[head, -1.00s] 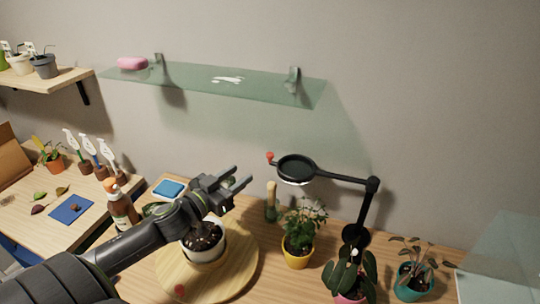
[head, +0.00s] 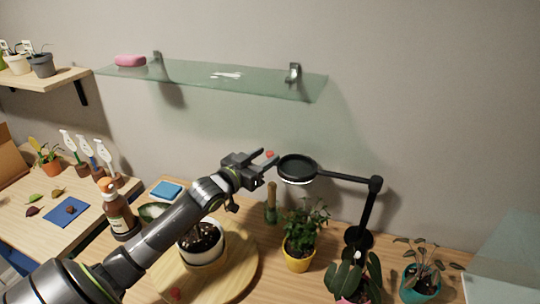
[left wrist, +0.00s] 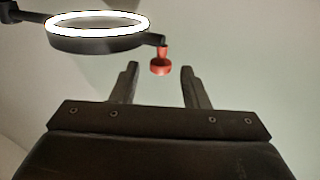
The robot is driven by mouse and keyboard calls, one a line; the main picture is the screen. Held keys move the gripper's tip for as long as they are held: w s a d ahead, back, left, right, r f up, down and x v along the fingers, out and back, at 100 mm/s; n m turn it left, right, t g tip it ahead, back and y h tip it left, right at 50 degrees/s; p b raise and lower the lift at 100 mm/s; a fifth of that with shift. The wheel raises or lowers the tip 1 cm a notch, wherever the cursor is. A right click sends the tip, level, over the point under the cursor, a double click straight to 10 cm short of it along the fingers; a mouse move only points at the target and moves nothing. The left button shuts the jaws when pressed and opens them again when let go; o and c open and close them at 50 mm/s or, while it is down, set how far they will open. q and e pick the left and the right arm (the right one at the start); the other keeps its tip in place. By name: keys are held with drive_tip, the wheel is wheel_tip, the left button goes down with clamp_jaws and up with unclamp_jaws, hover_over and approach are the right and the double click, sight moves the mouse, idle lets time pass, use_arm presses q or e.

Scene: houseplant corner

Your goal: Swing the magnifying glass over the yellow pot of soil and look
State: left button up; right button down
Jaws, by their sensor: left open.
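The magnifying glass (head: 297,169) is a black ring on a jointed black arm, held above the table with its light on. In the left wrist view its lit ring (left wrist: 98,28) is at the upper left. A red knob (left wrist: 161,63) hangs from the ring's edge. My left gripper (head: 266,160) is open, its fingers pointing at the red knob, which shows between the fingertips in the left wrist view. I cannot tell whether they touch. The yellow pot (head: 297,262) holds a leafy green plant that hides its soil, and stands below the magnifier. My right gripper is not in view.
A white pot of soil (head: 201,246) stands on a round wooden board (head: 231,280) under my left arm. A brown bottle (head: 118,210) is beside the arm. A pink pot plant and a teal pot (head: 418,287) stand right. A glass shelf (head: 215,80) hangs above.

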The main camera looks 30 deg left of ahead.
use_arm(q)
drive_tip(key=shift+w+d, duration=0.15)
drive_tip(key=shift+w, duration=1.3)
clamp_jaws()
